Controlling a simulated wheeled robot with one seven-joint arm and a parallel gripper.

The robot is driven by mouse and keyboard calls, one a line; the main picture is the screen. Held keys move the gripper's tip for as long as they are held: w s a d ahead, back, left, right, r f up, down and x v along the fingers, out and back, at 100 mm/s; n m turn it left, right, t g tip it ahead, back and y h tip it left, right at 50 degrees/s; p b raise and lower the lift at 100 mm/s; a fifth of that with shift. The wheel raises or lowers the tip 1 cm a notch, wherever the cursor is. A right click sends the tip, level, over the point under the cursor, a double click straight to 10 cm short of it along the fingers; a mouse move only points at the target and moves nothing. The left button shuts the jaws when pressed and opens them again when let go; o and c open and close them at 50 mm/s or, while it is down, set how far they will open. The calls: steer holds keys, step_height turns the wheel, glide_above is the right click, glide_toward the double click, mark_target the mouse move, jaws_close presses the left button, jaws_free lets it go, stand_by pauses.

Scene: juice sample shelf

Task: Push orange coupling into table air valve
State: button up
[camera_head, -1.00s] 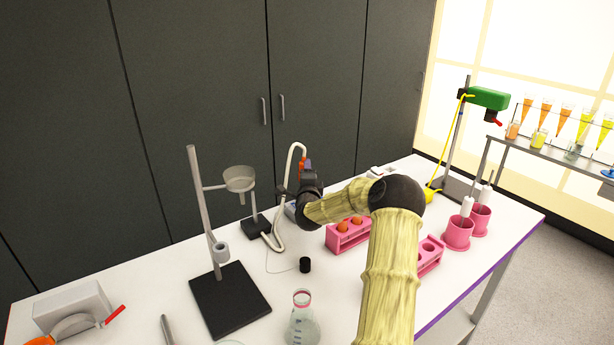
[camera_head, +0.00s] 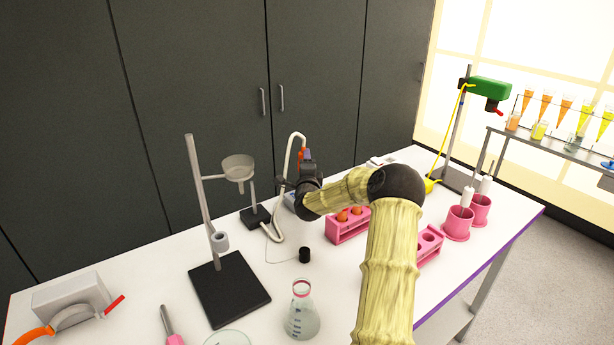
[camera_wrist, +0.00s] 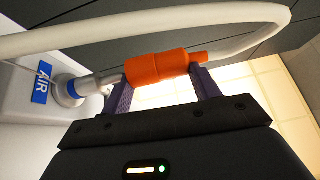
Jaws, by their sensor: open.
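A blue AIR label (camera_wrist: 42,83) is beside the valve. My gripper (camera_wrist: 162,76) is open, with its two purple fingers spread near the coupling's two ends. In the head view my gripper (camera_head: 308,172) is at the table's back, with a bit of the coupling (camera_head: 301,155) showing; the valve is mostly hidden there.
A ring stand (camera_head: 230,290) with a funnel (camera_head: 238,166) stands left of my gripper. A pink tube rack (camera_head: 347,232) is close to the right of my wrist. A flask (camera_head: 302,315) and black cap (camera_head: 304,255) are in front. Dark cabinets (camera_head: 200,90) rise behind.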

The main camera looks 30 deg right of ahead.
steer(key=shift+g+y, duration=0.4)
steer(key=shift+g, duration=0.4)
steer(key=f, duration=0.2)
steer(key=s+f, duration=0.1)
steer(key=f, duration=0.4)
steer(key=shift+s+f, duration=0.1)
steer(key=shift+s, duration=0.15)
steer(key=shift+s+a+b, duration=0.4)
steer(key=shift+s+a, duration=0.25)
steer(key=shift+o, duration=0.8)
steer(key=s, duration=0.1)
steer(key=s+a+r, duration=0.1)
steer(key=s, duration=0.1)
steer(key=s+r, duration=0.1)
steer(key=shift+s+a+r+b, duration=0.15)
steer(key=shift+s+a+b, duration=0.2)
steer(key=s+a+r+t+b, duration=0.1)
steer(key=s+a+r, duration=0.3)
steer(key=s, duration=0.3)
steer(key=shift+s+a+h, duration=0.3)
steer(key=shift+a+h, duration=0.1)
steer(key=shift+a, duration=0.45)
steer(key=shift+r, duration=0.1)
step_height(320, 180, up, 10)
steer(key=p, duration=0.9)
steer(key=shift+p, duration=0.35)
